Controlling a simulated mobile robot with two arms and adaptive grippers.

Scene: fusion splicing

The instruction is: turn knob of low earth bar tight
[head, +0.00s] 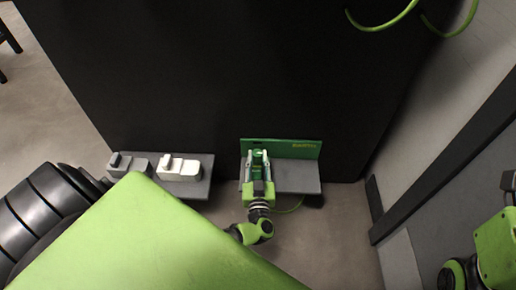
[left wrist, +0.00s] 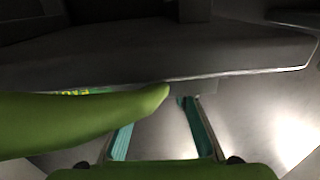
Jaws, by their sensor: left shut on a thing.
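The low earth bar has a green back plate (head: 300,149) with yellow lettering, standing on a grey shelf (head: 297,178) low against the black cabinet. My left gripper (head: 258,156) is at the left part of the bar, in front of the plate. Its fingers are closed around a small green part, which I take as the knob; they hide most of it. In the left wrist view the two teal fingers (left wrist: 160,118) show, but the knob cannot be made out. A large green rounded shape (left wrist: 85,120) covers the left of that view. My right gripper is not in view.
A second grey shelf (head: 190,189) to the left carries pale box-shaped devices (head: 180,168). A thin green cable (head: 292,209) hangs below the bar's shelf. Another green cable (head: 384,25) loops at the top right. A grey wall (head: 450,80) stands at the right.

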